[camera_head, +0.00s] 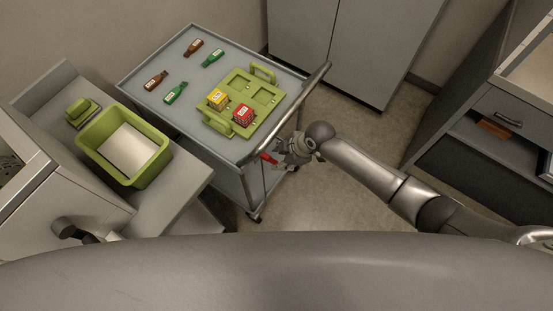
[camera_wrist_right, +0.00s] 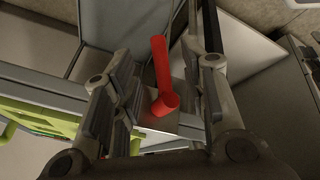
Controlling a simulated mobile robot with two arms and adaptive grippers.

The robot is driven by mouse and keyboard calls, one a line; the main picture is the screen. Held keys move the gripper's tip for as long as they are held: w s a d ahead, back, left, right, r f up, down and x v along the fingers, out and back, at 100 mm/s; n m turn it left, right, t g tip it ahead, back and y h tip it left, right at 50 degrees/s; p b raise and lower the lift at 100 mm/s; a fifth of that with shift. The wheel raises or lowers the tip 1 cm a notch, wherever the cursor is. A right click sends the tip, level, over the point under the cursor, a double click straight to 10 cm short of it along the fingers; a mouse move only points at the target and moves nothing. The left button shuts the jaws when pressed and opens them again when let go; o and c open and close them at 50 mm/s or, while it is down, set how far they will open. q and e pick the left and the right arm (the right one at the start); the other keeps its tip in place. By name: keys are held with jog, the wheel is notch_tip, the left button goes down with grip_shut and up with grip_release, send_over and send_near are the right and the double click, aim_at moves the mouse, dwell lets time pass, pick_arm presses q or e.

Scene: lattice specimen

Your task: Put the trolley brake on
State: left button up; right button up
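The grey trolley (camera_head: 152,94) stands left of centre in the head view. Its red brake lever (camera_head: 268,158) sticks out at its near right corner, below the push handle (camera_head: 314,80). My right gripper (camera_head: 282,153) is at that corner, beside the lever. In the right wrist view the red lever (camera_wrist_right: 162,75) stands between the two fingers of my right gripper (camera_wrist_right: 163,88), with a gap on each side. The fingers are apart and I see no grip on the lever. My left gripper does not show clearly in either view.
On the trolley a green tray (camera_head: 243,128) holds a yellow and a red box, with several bottles beside it. A green bin (camera_head: 86,142) stands on the grey surface at left. Cabinets stand at the back and right. Floor (camera_head: 330,185) is clear around my right arm.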

aim_at(276, 162)
jog(key=x, duration=0.4)
jog(key=shift+w+a+f, duration=0.1)
jog(key=shift+f, duration=0.25)
jog(key=shift+a+f, duration=0.1)
jog(key=shift+f, duration=0.15)
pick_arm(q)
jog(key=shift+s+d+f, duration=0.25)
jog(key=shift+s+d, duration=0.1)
